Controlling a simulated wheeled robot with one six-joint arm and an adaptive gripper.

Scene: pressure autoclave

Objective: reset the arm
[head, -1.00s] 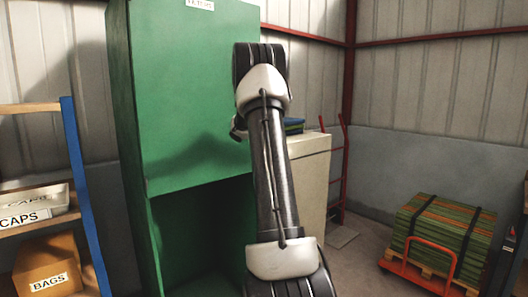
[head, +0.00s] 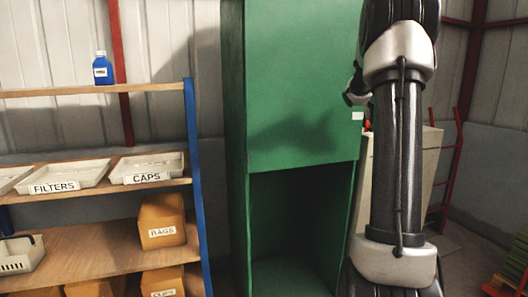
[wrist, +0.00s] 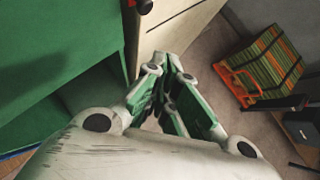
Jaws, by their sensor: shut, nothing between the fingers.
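My arm stands upright at the right of the head view, bent near the top, in front of the right edge of a green cabinet (head: 300,90). My gripper is mostly hidden behind the arm there; only a dark part shows beside its upper joint. In the wrist view my gripper (wrist: 168,62) is shut, its green-padded fingers together and empty. The fingers appear in front of the cream cabinet (wrist: 168,28) and the grey floor. The green cabinet also fills the left of the wrist view (wrist: 60,38).
A blue-posted shelf (head: 90,238) at left holds a FILTERS tray (head: 75,176), a CAPS tray (head: 147,168), a BAGS box (head: 163,220) and a blue bottle (head: 103,68). A strapped green stack (wrist: 268,62) sits right. A red hand-truck frame (head: 455,165) stands beside the cream cabinet.

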